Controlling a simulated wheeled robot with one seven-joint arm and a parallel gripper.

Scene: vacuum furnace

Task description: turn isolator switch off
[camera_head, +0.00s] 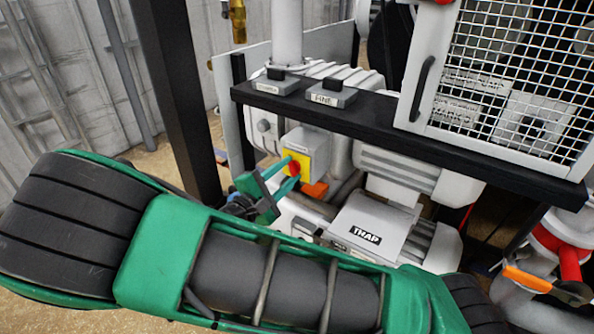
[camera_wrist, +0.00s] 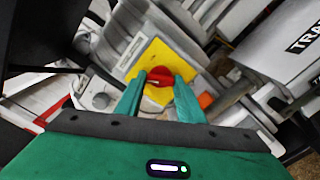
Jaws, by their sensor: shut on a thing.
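The isolator switch has a red knob (camera_head: 293,168) on a yellow plate (camera_head: 297,154), fixed to a grey box (camera_head: 317,150) under the black shelf. In the wrist view the red knob (camera_wrist: 158,84) sits at the middle of the yellow plate (camera_wrist: 152,58). My gripper (camera_head: 284,176) has its green fingers on the knob. In the wrist view my gripper (camera_wrist: 158,82) is shut on the knob, with one finger at each side. The fingers hide the knob's side edges, and I cannot tell its marked position.
The black shelf (camera_head: 400,135) runs above the switch and carries two small labelled blocks (camera_head: 331,93). A black post (camera_head: 180,90) stands to the left. The grey unit marked TRAP (camera_head: 365,222) is to the lower right. A mesh door (camera_head: 520,60) is at upper right.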

